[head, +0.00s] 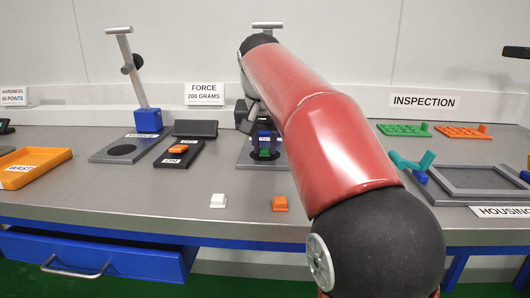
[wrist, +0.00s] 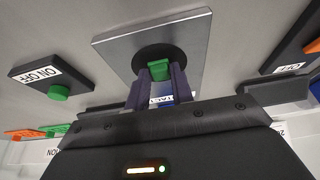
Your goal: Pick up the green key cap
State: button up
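The green key cap (wrist: 159,71) sits on the dark round spot of a grey plate (wrist: 115,43) in the wrist view. It also shows small in the head view (head: 264,153), low between my fingers. My gripper (wrist: 160,76) points down at it, with one purple finger on each side of the cap. The fingers look very close to its sides; I cannot tell if they touch it. In the head view my gripper (head: 265,143) is partly hidden by my red arm. A blue block with a TACT label shows behind the cap in the wrist view.
A white cap (head: 218,200) and an orange cap (head: 280,203) lie on the bench front. A dark box with an orange button (head: 178,149) stands left of the plate. An orange waste tray (head: 35,166) is at far left, a grey housing frame (head: 478,182) at right.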

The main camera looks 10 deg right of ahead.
aim_at(265, 150)
grip_shut()
notch_tip(265, 150, up, 10)
jog(key=p, duration=0.2)
dwell(0.4)
